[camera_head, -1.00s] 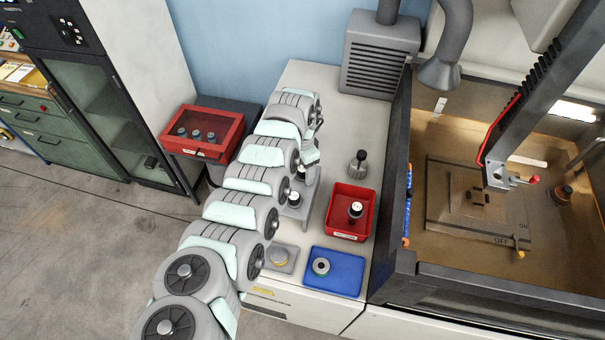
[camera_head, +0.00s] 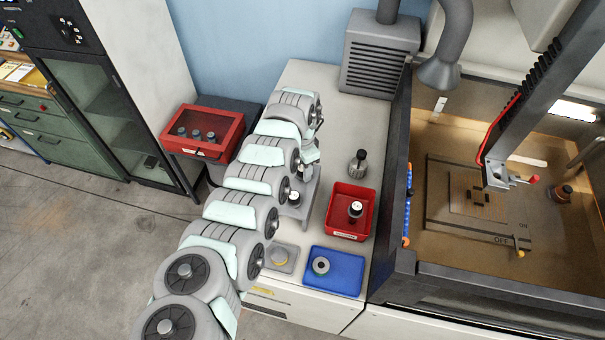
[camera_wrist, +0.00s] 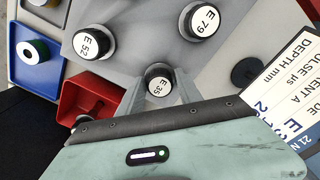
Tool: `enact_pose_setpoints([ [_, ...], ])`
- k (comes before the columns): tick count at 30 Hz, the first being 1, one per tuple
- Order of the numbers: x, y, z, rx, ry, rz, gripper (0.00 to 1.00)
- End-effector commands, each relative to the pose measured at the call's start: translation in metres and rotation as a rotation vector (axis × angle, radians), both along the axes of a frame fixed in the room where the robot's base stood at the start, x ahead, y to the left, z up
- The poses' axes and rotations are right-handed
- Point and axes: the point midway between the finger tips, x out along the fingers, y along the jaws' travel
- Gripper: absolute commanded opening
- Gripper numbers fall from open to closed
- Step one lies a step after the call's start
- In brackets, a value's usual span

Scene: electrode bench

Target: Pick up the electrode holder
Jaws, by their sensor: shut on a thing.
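My gripper (camera_wrist: 159,88) is shut on an electrode holder (camera_wrist: 158,79) with a dark body and a white top marked E 35. Its lower body is hidden. In the wrist view, two more holders with white tops, E 52 (camera_wrist: 94,41) and E 79 (camera_wrist: 202,20), stand on a grey rack (camera_wrist: 140,35). I cannot tell how high the held holder is.
A red bin (camera_head: 333,232) with a holder in it and a blue tray (camera_head: 318,286) with a ring stand right of the rack. A dark-topped holder (camera_head: 358,163) stands behind the bin. A printed card (camera_wrist: 287,88) shows at the wrist view's right. The machine's wall (camera_head: 392,190) bounds the bench.

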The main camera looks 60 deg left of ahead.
Motion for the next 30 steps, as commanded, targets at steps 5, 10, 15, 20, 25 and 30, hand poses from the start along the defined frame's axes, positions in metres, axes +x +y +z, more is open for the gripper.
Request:
enact_pose_setpoints([
  [5, 0.000, 0.000, 0.000, 0.000, 0.000, 0.000, 0.00],
  [10, 0.000, 0.000, 0.001, 0.000, 0.000, 0.000, 0.00],
  [15, 0.000, 0.000, 0.008, 0.000, 0.000, -0.001, 0.00],
  [20, 0.001, 0.002, 0.025, 0.004, -0.004, 0.001, 0.00],
  [25, 0.001, 0.001, 0.049, 0.003, -0.004, 0.000, 0.00],
  [30, 0.001, 0.001, 0.075, 0.003, -0.002, 0.000, 0.00],
])
